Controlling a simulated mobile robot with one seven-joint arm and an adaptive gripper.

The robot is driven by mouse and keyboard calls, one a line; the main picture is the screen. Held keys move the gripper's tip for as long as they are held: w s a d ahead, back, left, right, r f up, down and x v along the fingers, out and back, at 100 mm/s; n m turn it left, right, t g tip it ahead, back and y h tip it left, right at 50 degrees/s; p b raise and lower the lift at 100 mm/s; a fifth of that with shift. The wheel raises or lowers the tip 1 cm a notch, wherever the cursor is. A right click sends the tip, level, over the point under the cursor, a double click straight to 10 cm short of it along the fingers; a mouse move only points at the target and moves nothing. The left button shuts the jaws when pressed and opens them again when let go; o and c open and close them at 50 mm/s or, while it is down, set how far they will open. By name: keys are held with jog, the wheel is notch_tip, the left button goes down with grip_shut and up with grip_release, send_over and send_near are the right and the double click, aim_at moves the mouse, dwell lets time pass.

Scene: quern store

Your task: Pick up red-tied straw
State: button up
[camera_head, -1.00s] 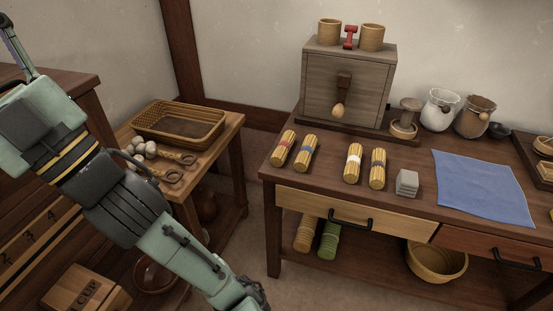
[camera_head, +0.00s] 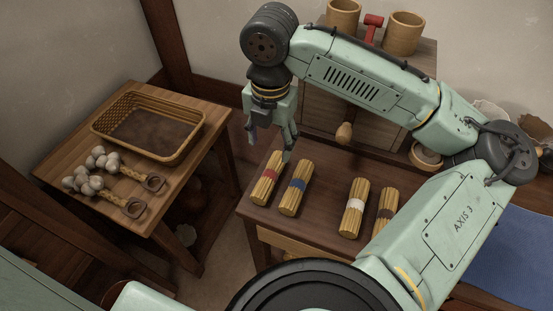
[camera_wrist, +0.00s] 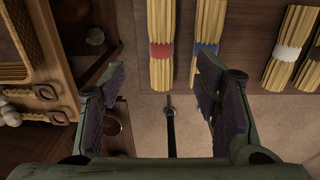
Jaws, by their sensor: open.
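The red-tied straw (camera_head: 267,177) is a yellow straw bundle with a red band. It lies at the left end of the dark wooden table, leftmost of the bundles. My gripper (camera_head: 271,140) is open and empty above and just behind it in the head view. In the wrist view the red-tied straw (camera_wrist: 161,42) lies ahead of the spread fingers, roughly between their lines and apart from them. The blue-tied straw (camera_head: 294,190) lies close on its right and also shows in the wrist view (camera_wrist: 206,45).
White-tied straw (camera_head: 354,207) and dark-tied straw (camera_head: 385,214) lie further right. A wooden box (camera_head: 318,126) stands behind, partly hidden by my arm. A wicker basket (camera_head: 185,148) and garlic-like bulbs (camera_head: 85,173) sit on the left side table. A blue cloth (camera_head: 515,255) lies at right.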

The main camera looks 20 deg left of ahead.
send_over(272, 168)
jog(key=f, duration=0.4)
jog(key=shift+s+d+f, duration=0.3)
jog(key=shift+s+f, duration=0.1)
jog(key=shift+w+a+f+p, duration=0.1)
jog(key=shift+w+f+p, duration=0.05)
jog(key=shift+f, duration=0.85)
jog(key=shift+w+a+f+p, duration=0.1)
jog(key=shift+f+p, duration=0.05)
jog(key=shift+f, duration=0.85)
jog(key=shift+w+a+f+p, duration=0.1)
jog(key=shift+w+f+p, duration=0.05)
jog(key=shift+f, duration=0.85)
jog(key=shift+c, duration=0.3)
jog(key=c, duration=1.2)
jog(key=shift+r, duration=0.1)
